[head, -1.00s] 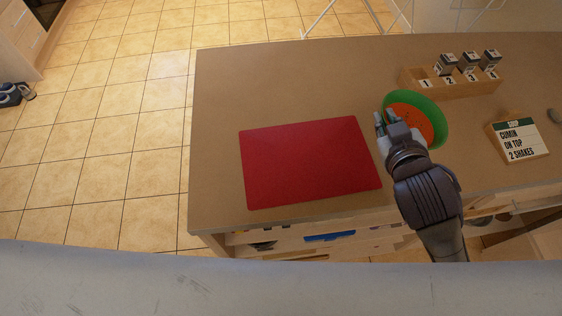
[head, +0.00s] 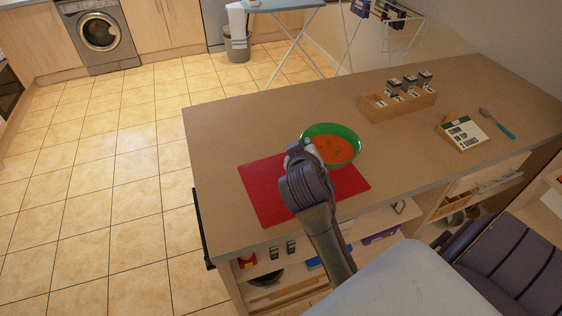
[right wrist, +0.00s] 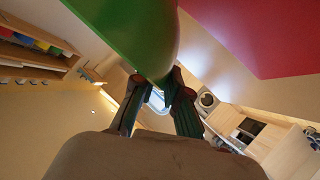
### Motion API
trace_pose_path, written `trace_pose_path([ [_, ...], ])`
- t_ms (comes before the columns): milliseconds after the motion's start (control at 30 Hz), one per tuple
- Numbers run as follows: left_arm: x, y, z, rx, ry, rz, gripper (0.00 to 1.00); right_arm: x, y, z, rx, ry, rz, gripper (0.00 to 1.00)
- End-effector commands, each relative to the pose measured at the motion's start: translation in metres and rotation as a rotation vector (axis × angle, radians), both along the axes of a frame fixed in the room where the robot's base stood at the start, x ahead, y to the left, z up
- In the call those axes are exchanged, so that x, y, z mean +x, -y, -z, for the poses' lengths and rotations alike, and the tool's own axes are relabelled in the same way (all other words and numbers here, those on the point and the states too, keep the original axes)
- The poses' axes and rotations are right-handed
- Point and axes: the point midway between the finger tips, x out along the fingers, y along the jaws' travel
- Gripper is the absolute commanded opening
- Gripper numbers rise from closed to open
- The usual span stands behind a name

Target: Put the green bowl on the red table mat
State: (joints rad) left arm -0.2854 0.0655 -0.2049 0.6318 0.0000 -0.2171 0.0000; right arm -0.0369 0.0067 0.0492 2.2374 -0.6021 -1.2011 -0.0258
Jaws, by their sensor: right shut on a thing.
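The green bowl (head: 346,132) holds orange soup with small dark bits. In the head view it overlaps the far right part of the red table mat (head: 262,190); I cannot tell whether it touches the mat or hangs above it. My right gripper (head: 307,147) is shut on the bowl's near left rim, and its arm covers part of the mat. In the right wrist view the bowl (right wrist: 130,38) fills the upper middle above my right fingers (right wrist: 157,95), with the mat (right wrist: 262,35) at upper right. My left gripper is not in view.
A wooden rack (head: 397,105) with several spice boxes stands at the counter's back right. The counter's far left (head: 230,125) is clear. Open shelves are below its front edge.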

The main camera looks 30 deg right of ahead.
Motion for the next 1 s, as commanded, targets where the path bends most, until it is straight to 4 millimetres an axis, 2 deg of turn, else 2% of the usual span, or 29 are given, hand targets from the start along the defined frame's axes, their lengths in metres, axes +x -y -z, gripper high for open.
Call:
trace_pose_path([
  [200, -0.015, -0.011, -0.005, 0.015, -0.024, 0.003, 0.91, 0.033, -0.039, 0.026, 0.000, 0.001, -0.006, 0.00],
  [400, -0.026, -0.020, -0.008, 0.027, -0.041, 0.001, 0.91, 0.055, -0.063, 0.046, -0.002, 0.003, -0.004, 0.00],
  [567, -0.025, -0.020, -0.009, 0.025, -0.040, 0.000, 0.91, 0.061, -0.071, 0.053, -0.003, 0.005, -0.005, 0.00],
  [867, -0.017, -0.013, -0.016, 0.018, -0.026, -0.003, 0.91, 0.061, -0.071, 0.090, -0.003, 0.002, -0.004, 0.00],
  [1000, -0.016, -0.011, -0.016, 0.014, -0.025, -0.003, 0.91, 0.061, -0.071, 0.093, -0.003, 0.005, -0.005, 0.00],
])
